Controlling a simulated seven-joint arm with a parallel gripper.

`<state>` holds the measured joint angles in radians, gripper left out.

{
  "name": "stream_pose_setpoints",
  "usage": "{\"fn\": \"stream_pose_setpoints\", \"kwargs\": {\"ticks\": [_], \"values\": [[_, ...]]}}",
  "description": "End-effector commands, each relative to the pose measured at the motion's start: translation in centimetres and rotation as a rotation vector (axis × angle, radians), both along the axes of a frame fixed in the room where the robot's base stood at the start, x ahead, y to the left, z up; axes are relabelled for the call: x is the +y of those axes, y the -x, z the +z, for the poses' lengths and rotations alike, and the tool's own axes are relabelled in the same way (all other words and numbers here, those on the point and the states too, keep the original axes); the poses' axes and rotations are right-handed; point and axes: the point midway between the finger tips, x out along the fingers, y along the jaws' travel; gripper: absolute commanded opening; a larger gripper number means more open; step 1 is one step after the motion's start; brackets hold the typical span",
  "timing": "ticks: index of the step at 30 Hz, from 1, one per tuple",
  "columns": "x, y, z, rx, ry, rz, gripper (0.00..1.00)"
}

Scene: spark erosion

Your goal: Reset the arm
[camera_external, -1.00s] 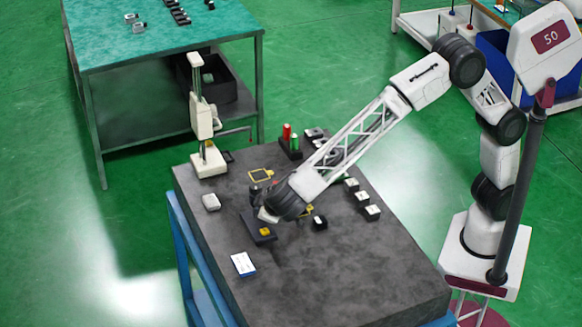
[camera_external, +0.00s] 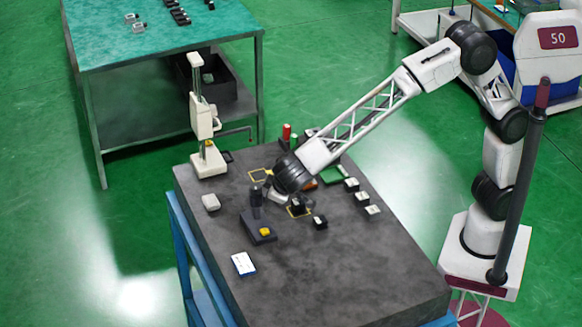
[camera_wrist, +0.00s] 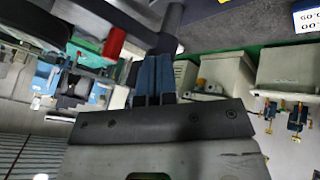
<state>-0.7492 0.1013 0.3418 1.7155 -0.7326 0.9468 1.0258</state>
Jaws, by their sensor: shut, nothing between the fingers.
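My arm reaches from the right over the dark stone-topped table (camera_external: 340,270). My wrist hangs above the table's middle, and my gripper (camera_external: 272,197) is partly hidden by it, close to a dark stand with a yellow button (camera_external: 258,226). In the wrist view my gripper (camera_wrist: 154,75) shows two blue fingers side by side, shut and empty. A dark block (camera_external: 298,205) sits inside a yellow outlined square on the table, just right of the gripper and apart from it.
A white height gauge (camera_external: 206,130) stands at the table's far left corner. A white-and-blue card (camera_external: 243,264) lies at the front left. Several small pale-topped blocks (camera_external: 361,198) line the right. A red cylinder (camera_external: 286,131) stands behind my wrist. The table's front right is clear.

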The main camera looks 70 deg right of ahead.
Motion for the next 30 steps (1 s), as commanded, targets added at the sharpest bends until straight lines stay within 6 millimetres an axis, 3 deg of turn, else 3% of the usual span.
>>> {"fn": "stream_pose_setpoints", "kwargs": {"ticks": [12, 20, 30], "values": [[-12.6, 3.8, 6.0, 0.136, -0.246, -0.049, 0.0], [-21.6, 7.4, 7.9, 0.17, -0.271, -0.074, 0.0], [-32.0, 13.8, 8.9, 0.203, -0.285, -0.099, 0.0]]}}
